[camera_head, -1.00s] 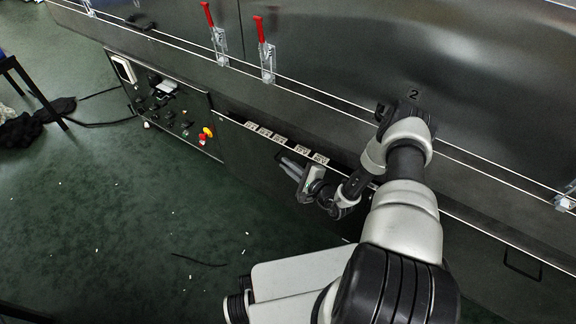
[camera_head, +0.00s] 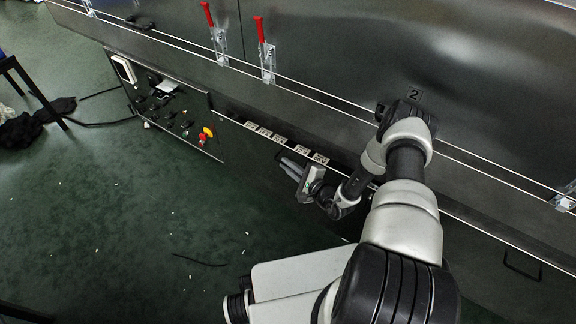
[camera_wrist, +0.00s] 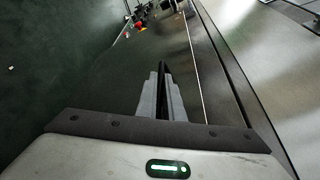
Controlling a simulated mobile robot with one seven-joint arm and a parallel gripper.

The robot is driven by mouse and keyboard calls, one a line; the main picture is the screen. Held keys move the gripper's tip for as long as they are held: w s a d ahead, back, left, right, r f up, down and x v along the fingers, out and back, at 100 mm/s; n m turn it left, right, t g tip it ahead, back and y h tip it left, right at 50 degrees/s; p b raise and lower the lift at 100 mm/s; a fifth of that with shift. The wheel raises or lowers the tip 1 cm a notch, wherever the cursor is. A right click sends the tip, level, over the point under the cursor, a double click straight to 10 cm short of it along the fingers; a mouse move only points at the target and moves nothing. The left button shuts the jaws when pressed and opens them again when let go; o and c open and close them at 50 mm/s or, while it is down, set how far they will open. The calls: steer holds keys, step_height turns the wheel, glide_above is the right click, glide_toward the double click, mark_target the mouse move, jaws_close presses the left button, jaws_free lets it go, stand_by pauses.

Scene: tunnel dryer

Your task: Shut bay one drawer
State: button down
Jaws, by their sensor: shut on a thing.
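The drawer (camera_head: 248,158) is a dark front low on the machine, right of the control panel. A dark gap with several white labels (camera_head: 285,140) shows along its top, so it seems to stand a little open. My gripper (camera_head: 288,163) is at the right part of this front, pointing left along it. Whether this is the handle or the front panel's rim, I cannot tell. My forearm hides the drawer's right end.
A control panel (camera_head: 170,108) with a yellow-and-red button is left of the drawer. Red-handled clamps (camera_head: 264,50) stand above. Another front with a wire handle (camera_head: 522,264) is at the right. The green floor in front is mostly clear.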

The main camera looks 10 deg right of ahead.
mark_target(296, 157)
steer(key=w+d+b, duration=0.1)
steer(key=w+d, duration=0.1)
steer(key=d, duration=0.1)
steer(key=shift+w+f+b, duration=0.1)
steer(key=shift+w+b, duration=0.25)
steer(key=shift+b, duration=0.05)
steer(key=shift+w+d+r, duration=0.2)
steer(key=shift+w+d, duration=0.05)
steer(key=c, duration=2.2)
jaws_free()
steer(key=p+v, duration=0.4)
steer(key=v, duration=1.3)
steer(key=shift+s+a, duration=0.1)
steer(key=shift+s, duration=0.2)
